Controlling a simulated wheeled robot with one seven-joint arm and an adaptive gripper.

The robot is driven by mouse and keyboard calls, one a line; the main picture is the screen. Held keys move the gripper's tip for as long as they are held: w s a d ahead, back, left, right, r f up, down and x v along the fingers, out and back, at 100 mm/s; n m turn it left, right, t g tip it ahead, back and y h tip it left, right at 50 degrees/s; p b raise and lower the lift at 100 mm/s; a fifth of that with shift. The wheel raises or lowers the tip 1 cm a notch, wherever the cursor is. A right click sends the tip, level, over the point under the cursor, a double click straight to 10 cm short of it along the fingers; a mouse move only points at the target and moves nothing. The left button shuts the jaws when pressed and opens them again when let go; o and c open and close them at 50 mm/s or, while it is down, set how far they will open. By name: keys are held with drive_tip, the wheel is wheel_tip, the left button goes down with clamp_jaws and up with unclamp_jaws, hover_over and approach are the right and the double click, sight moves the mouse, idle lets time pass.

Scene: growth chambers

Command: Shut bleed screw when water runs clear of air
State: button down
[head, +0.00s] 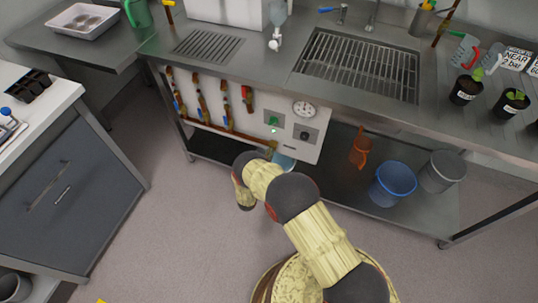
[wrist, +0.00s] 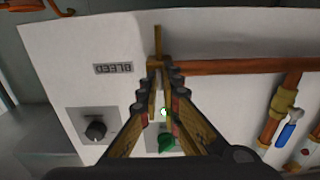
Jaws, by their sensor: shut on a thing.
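In the wrist view, which looks upside down, the brass bleed screw fitting (wrist: 157,40) sits at the end of a copper pipe (wrist: 230,66), beside the BLEED label (wrist: 113,68). My gripper (wrist: 161,76) has its fingers closed together on the bleed screw; the fingertips hide most of it. A pale blue vessel (head: 283,162) shows partly below the bleed point. I cannot make out any water or bubbles.
Several valved copper pipes stand left.

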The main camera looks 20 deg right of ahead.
drive_tip(key=shift+f, duration=0.1)
idle(0.3)
drive_tip(key=c, duration=2.1)
unclamp_jaws()
drive_tip(key=shift+c, duration=0.2)
drive_tip(key=shift+o, duration=0.7)
drive_tip(key=v, duration=1.2)
drive_tip(key=shift+f, duration=0.1)
